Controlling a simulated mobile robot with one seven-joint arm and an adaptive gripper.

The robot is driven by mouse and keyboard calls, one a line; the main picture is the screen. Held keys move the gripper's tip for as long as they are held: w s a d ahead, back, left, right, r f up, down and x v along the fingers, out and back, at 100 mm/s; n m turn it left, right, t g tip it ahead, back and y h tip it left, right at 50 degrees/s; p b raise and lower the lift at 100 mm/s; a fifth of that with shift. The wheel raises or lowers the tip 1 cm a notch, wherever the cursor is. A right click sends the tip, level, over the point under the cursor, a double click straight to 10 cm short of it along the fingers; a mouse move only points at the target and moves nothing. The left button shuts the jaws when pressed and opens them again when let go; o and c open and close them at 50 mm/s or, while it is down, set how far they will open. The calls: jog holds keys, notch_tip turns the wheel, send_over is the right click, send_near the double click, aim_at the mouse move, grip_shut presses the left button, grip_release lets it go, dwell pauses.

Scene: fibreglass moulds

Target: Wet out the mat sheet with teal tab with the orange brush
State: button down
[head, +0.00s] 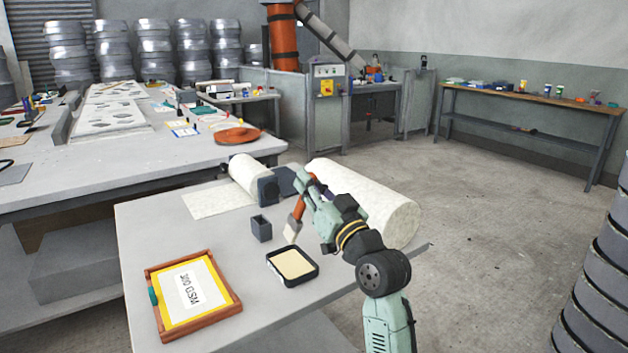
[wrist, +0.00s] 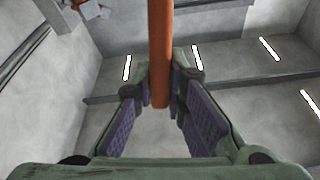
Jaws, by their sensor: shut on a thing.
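My gripper (head: 305,184) is shut on the orange brush (head: 298,208). The brush's pale bristles point down, above and near the back edge of a black tray (head: 271,262) holding cream-coloured liquid; I cannot tell whether they touch it. In the wrist view the orange handle of the brush (wrist: 159,45) stands between my finger pads. The mat sheet (head: 190,289), labelled 300 GSM, lies in a wooden frame (head: 228,307) at the front left of the table. Its teal tab (head: 152,296) is on the left side of the frame.
A small dark open box (head: 261,229) stands behind the tray. A large white roll (head: 385,205) lies right of my gripper and a smaller roll (head: 246,174) lies at the back. A flat pale sheet (head: 215,201) lies at the back left. The table is bare between frame and tray.

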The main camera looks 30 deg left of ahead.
jog(key=shift+f+b, duration=1.85)
jog(key=shift+f, duration=1.1)
jog(key=shift+f+b, duration=0.7)
jog(key=shift+b, duration=0.05)
jog(key=shift+r+p, duration=2.5)
jog(key=shift+r, duration=1.2)
jog(key=shift+w, duration=0.1)
